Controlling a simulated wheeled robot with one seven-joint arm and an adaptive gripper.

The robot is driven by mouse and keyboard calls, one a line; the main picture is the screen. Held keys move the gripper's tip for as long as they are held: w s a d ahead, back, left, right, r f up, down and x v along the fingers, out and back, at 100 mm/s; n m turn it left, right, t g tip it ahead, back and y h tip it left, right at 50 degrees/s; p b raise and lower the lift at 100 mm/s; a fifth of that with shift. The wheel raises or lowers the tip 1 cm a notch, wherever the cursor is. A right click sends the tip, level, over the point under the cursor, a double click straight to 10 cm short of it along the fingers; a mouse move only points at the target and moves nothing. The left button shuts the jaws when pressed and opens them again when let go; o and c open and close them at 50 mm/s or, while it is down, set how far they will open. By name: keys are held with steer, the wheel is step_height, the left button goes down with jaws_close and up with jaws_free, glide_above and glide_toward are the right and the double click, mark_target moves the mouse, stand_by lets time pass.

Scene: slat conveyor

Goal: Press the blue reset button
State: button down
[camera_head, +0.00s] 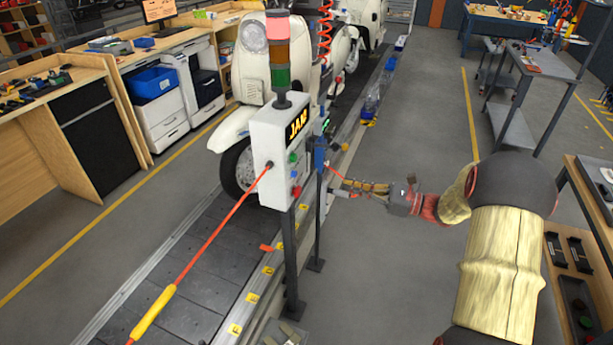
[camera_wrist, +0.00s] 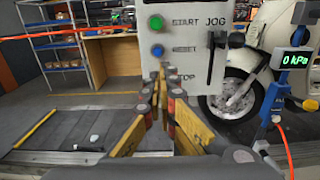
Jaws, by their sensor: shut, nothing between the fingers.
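The blue reset button (camera_wrist: 157,51) sits on the white control box (camera_wrist: 125,62) in the wrist view, left of the word RESET. A green start button (camera_wrist: 156,22) is above it. My gripper (camera_wrist: 162,72) has its fingers together and empty, with the tips just below the blue button in the picture. The fingers hide the place beside the STOP label. In the head view the control box (camera_head: 268,140) stands on a post, and my gripper (camera_head: 335,184) is to its right, pointing at its button side. I cannot tell whether the tips touch the box.
A blue gauge stand (camera_head: 320,155) is close to my gripper; its display reads 0 kPa (camera_wrist: 295,60). A dark lever slot (camera_wrist: 215,60) is right of the buttons. An orange cable with a yellow grip (camera_head: 152,313) hangs from the box. White scooters (camera_head: 240,75) stand on the conveyor behind.

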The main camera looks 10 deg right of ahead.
steer(key=shift+a, duration=0.1)
steer(key=b, duration=0.4)
glide_toward(295, 174)
steer(key=w+d+x, duration=0.1)
steer(key=x, duration=0.6)
steer(key=shift+f, duration=0.4)
steer(key=shift+a, duration=0.15)
